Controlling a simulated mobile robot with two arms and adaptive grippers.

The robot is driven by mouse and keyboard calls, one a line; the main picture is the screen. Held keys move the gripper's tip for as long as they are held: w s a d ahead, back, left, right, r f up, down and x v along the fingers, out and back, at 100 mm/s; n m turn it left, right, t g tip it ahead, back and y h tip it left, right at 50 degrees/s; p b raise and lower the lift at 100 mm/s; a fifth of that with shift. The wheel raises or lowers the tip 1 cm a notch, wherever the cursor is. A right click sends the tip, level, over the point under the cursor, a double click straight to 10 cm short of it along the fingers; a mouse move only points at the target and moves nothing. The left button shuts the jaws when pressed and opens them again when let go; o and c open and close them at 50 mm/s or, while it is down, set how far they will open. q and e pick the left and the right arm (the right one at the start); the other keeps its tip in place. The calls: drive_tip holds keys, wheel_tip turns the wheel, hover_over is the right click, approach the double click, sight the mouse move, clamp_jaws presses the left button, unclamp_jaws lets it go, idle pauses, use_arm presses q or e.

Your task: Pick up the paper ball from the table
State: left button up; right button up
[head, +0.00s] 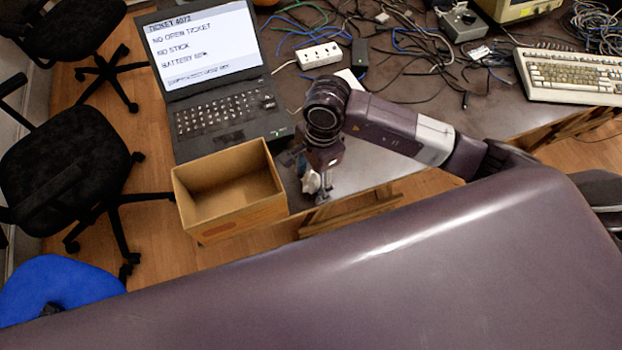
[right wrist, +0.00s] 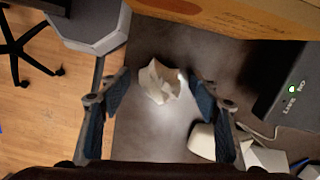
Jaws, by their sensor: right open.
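The paper ball (right wrist: 160,80) is a crumpled white lump on the dark table top (right wrist: 160,135) in the right wrist view. It lies just ahead of and between the two fingers of my right gripper (right wrist: 157,97), which are spread apart with nothing gripped. In the head view my right gripper (head: 318,180) points down at the table's front edge, right beside the cardboard box. A small whitish patch (head: 311,184) shows at its fingers and seems to be the paper ball, largely hidden. My left gripper is not in view.
The open, empty cardboard box (head: 186,205) stands left of my right gripper. The laptop (head: 225,115) is behind it. A white power strip (head: 320,56), tangled cables (head: 410,45) and a keyboard (head: 570,76) cover the back and right. Chairs (head: 65,160) stand at left.

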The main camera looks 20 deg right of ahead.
drive_tip(key=c, duration=0.8)
drive_tip(key=shift+r, duration=0.1)
